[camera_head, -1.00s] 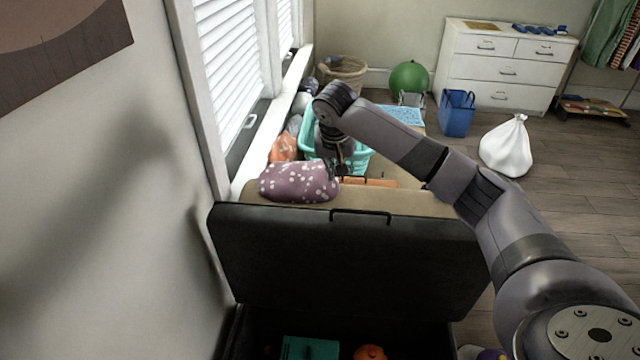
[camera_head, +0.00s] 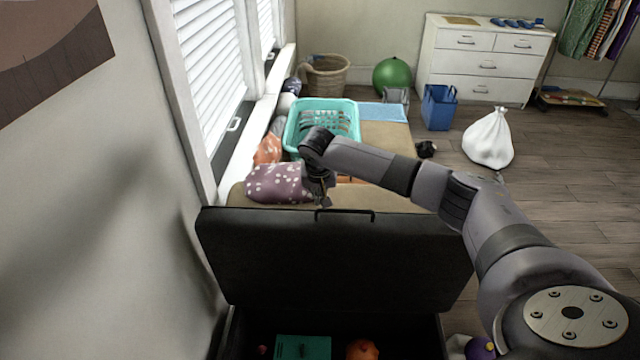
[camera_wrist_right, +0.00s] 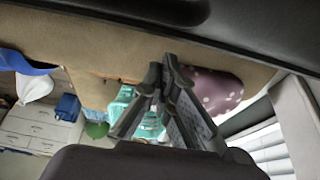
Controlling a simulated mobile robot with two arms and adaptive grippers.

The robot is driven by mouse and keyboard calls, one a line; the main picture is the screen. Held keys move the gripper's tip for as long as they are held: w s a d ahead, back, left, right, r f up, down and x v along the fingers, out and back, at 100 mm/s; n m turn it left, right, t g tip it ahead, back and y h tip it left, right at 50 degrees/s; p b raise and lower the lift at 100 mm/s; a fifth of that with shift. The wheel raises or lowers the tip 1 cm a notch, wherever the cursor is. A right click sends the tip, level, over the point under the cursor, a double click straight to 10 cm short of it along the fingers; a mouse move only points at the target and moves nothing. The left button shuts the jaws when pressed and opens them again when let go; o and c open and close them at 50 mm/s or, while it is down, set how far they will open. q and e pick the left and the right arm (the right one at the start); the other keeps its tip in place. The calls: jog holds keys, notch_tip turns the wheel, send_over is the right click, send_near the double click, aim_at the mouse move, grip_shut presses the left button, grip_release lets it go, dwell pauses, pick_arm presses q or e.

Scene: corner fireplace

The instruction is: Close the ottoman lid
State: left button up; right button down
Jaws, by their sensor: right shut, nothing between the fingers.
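The black ottoman lid (camera_head: 335,262) stands raised, its upper edge and thin bar handle (camera_head: 358,212) facing up in the head view. The open ottoman box below it shows a teal flat item (camera_head: 303,348) and an orange round item (camera_head: 362,349) inside. My right gripper (camera_head: 325,200) is shut and empty, just behind the lid's top edge near the left end of the handle; whether it touches cannot be told. In the right wrist view, my gripper's fingers (camera_wrist_right: 165,68) point toward the dark lid edge (camera_wrist_right: 250,35). My left gripper is out of view.
Behind the lid is a tan bench (camera_head: 390,143) with a purple dotted cushion (camera_head: 278,184) and a teal laundry basket (camera_head: 322,106). A wall and window (camera_head: 208,75) stand close on the left. Open wooden floor (camera_head: 555,180) lies to the right, with a white bag (camera_head: 488,138).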

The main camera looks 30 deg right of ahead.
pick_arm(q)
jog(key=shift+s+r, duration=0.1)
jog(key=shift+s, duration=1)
pick_arm(e)
jog(key=shift+s+a, duration=0.3)
jog(key=shift+s, duration=0.1)
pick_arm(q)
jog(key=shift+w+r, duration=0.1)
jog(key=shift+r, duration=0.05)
pick_arm(e)
jog(key=shift+s+a, duration=0.1)
jog(key=shift+s, duration=0.05)
